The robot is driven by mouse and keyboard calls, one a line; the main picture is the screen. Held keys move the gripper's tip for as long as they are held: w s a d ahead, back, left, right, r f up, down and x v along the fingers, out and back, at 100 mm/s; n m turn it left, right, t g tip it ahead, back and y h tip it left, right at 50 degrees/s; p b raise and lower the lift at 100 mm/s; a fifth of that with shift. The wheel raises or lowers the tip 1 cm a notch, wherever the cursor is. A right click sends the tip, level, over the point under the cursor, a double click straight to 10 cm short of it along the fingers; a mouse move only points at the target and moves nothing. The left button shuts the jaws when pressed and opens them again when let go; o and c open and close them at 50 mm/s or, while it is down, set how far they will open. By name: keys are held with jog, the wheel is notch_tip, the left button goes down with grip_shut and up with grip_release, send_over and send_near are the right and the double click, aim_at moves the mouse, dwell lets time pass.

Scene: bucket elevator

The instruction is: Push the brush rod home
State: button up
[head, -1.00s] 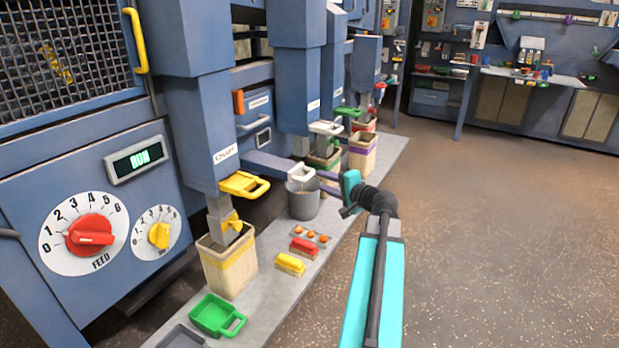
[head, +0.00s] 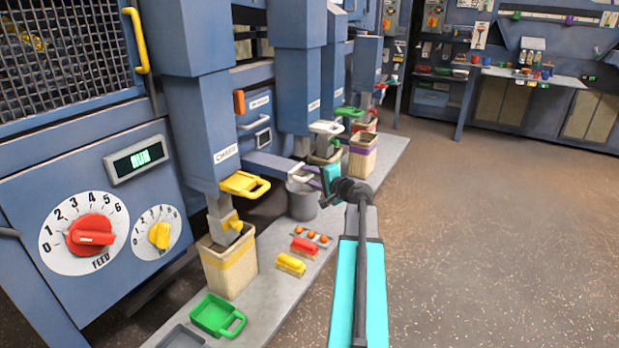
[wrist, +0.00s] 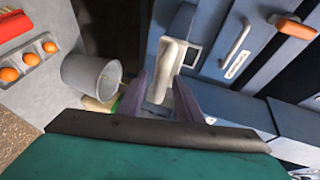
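A white handle (head: 297,177) sits on the end of a blue-grey bar (head: 265,163) that sticks out of the machine above a grey bucket; this looks like the brush rod. In the wrist view the white handle (wrist: 168,75) stands in front of my fingers, with the bar (wrist: 178,22) behind it. My gripper (head: 316,178) is just right of the handle in the head view. Its two purple fingers (wrist: 161,98) are apart, one on each side of the handle's near end in the wrist view. I cannot tell whether they touch it.
The grey bucket (head: 303,203) stands below the handle. A tray of orange balls (head: 311,237), a red brush (head: 303,248) and a yellow brush (head: 291,264) lie on the ledge (head: 262,318). A yellow-handled slide (head: 246,185) sits left. The floor (head: 480,230) right is clear.

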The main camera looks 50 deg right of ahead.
jog(key=shift+c, duration=0.2)
grip_shut()
jog(key=shift+a, duration=0.15)
jog(key=shift+w+d, duration=0.15)
jog(key=shift+d, duration=0.05)
